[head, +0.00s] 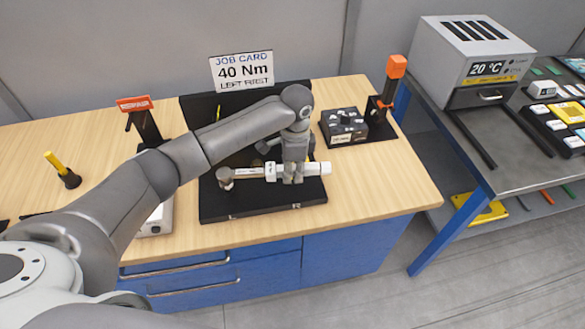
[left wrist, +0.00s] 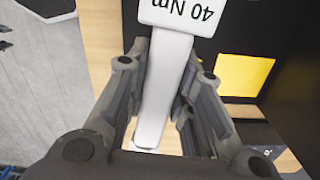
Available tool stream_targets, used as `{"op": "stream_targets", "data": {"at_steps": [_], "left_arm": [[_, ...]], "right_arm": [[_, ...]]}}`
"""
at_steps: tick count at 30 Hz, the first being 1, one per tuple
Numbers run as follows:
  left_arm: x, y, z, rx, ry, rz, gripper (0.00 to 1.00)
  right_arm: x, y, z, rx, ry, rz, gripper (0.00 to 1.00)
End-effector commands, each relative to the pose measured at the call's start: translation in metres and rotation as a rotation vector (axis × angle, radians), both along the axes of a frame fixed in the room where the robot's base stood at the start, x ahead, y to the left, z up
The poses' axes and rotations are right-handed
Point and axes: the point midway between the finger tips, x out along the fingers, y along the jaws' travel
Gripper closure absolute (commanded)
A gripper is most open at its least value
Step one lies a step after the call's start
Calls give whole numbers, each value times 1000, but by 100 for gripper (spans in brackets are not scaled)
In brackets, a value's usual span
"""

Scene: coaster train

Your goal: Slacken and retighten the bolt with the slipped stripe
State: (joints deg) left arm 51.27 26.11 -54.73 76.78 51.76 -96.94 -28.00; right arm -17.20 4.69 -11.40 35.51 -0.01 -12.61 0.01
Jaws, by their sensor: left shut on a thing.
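My left gripper (head: 293,178) is shut on a white torque wrench (head: 252,172), near the wrench's right end. The wrench lies roughly level above the black fixture (head: 262,212). Its left end is at a grey-brown cylindrical piece (head: 225,180); I cannot tell whether a bolt is under it. In the left wrist view the fingers (left wrist: 160,125) stand on both sides of the white handle (left wrist: 163,85), beside a "40 Nm" label. No bolt stripe can be made out; my arm and the wrench hide part of the fixture.
A job card (head: 241,72) reading "40 Nm, left first" stands behind. A dark box (head: 343,125) and an orange-topped post (head: 396,68) are at the right. An orange-signed stand (head: 145,125) and a yellow-handled tool (head: 62,170) are at the left. Bare wood lies right of the fixture.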

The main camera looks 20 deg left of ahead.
Motion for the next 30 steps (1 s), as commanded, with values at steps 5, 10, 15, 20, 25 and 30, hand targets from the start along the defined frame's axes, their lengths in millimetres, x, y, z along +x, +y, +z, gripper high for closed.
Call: {"op": "stream_targets", "data": {"at_steps": [5,10,15,20,25,30], "left_arm": [[0,0,1,8,-1,1,100],[0,0,-1,10,-1,0,100],[0,0,-1,9,-1,0,100],[0,0,-3,9,0,0,100],[0,0,-7,10,0,0,100],[0,0,-12,10,0,0,100]], "right_arm": [[0,0,5,0,0,0,50],[0,0,5,0,-1,0,50],[0,1,5,0,-1,0,50],[1,1,4,1,-1,0,50],[1,3,3,3,-1,0,50],[1,4,2,4,-1,0,50]]}}
